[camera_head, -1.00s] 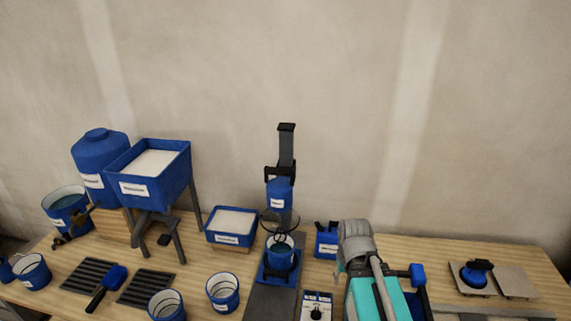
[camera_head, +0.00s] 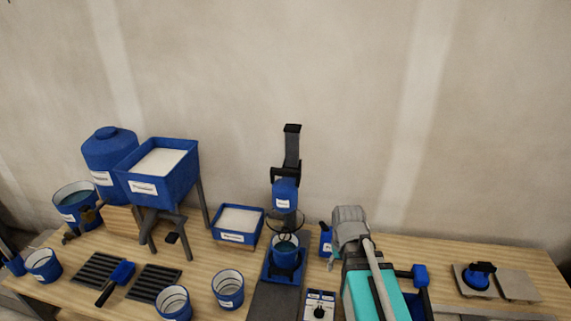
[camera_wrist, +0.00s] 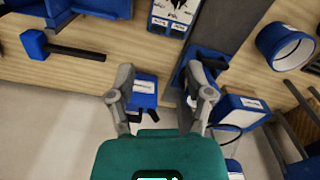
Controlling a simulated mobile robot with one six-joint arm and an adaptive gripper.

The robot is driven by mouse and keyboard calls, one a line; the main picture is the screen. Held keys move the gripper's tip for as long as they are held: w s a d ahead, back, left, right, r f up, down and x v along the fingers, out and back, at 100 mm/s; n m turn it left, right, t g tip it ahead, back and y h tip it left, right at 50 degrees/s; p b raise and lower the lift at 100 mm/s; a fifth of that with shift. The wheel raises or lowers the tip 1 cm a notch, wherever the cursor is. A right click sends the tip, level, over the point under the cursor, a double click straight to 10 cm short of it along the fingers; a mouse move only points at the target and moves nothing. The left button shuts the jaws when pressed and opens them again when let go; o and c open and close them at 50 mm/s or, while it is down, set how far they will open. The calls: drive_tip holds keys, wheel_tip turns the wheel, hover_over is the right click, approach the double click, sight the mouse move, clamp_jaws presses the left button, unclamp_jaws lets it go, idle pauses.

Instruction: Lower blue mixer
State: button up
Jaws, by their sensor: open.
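The blue mixer (camera_head: 285,192) hangs on a dark upright stand (camera_head: 291,150), with its whisk reaching down to a blue bucket (camera_head: 285,248) on the blue stand base. The mixer looks raised, with its body well above the bucket. In the wrist view, my gripper (camera_wrist: 158,75) is open and nothing is between its fingers. Its right finger overlaps the blue stand base (camera_wrist: 190,62) in the picture; I cannot tell whether they touch.
A blue labelled box (camera_wrist: 145,92) lies by my left finger. A control box (camera_head: 319,304) stands in front right of the mixer. A white-filled tray (camera_head: 238,222) is left of it, and an empty bucket (camera_head: 228,289) is at front left.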

drive_tip(key=w+a+r+n+p, duration=0.4)
drive_tip(key=w+r+p, duration=0.4)
drive_tip(key=r, duration=0.1)
drive_tip(key=w+a+r+n+p, duration=0.4)
drive_tip(key=w+r+p, duration=0.3)
drive_tip(key=r+p, duration=0.2)
wheel_tip(320, 180, up, 12)
drive_tip(key=n+p, duration=0.6)
drive_tip(key=p, duration=0.6)
hover_over(285, 170)
drive_tip(key=shift+w+r, duration=0.1)
drive_tip(key=shift+r, duration=0.05)
wheel_tip(285, 170, down, 14)
drive_tip(key=b, duration=1.3)
drive_tip(key=shift+b, duration=0.35)
drive_tip(key=shift+r, duration=0.1)
clamp_jaws()
